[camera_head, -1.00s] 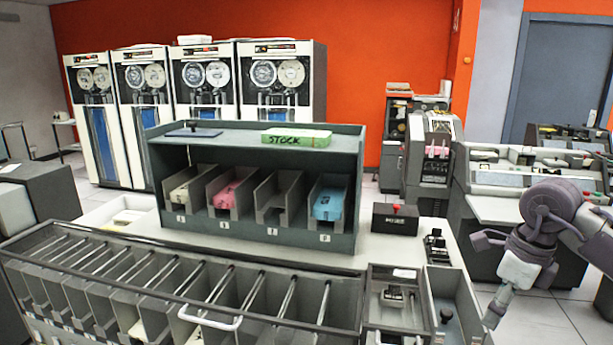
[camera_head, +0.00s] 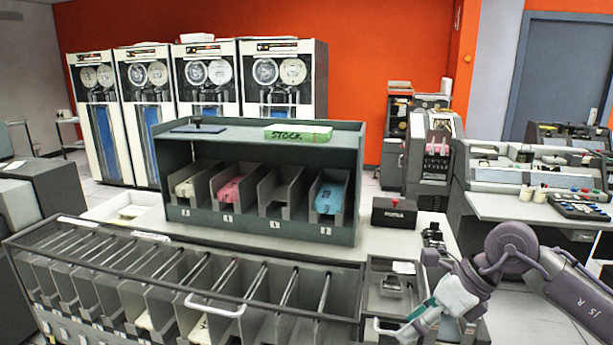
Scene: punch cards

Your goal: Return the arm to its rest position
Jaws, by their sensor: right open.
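My right arm comes in from the lower right, with its joint (camera_head: 512,248) beside the counter. Its right gripper (camera_head: 393,331) is open, low in the view, over the small grey tray at the right end of the card rack. Nothing shows between its fingers. My left gripper is out of view.
A long rack (camera_head: 215,318) of open card bins fills the front. A dark shelf unit (camera_head: 262,228) behind it holds white, pink and blue card stacks in its slots; one slot looks empty. A small dark box (camera_head: 394,214) with a red knob stands to the right.

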